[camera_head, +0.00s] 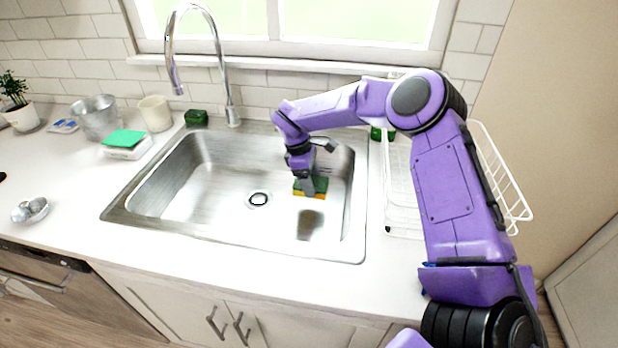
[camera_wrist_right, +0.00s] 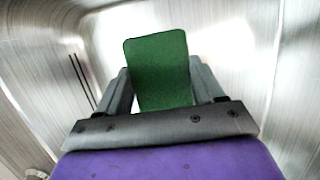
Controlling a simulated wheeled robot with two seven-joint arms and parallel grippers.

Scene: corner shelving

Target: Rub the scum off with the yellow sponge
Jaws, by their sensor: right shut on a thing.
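The yellow sponge (camera_head: 318,184) with a dark green scrubbing side is low inside the steel sink, toward its right side. My right gripper (camera_head: 307,188) is shut on it, reaching down into the sink. In the right wrist view the green side of the sponge (camera_wrist_right: 158,70) shows between the two fingers of my right gripper (camera_wrist_right: 160,90). A dark brownish patch of scum (camera_head: 311,225) lies on the sink floor, just in front of the sponge and apart from it in the picture. Whether the sponge touches the sink floor I cannot tell. My left gripper is not in view.
The sink (camera_head: 185,215) has a drain (camera_head: 258,200) left of the sponge and a tall faucet (camera_head: 233,110) behind. A white wire rack (camera_head: 402,195) stands right of the sink. A green-topped box (camera_head: 125,147), pots and a small bowl (camera_head: 30,210) stand on the left counter.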

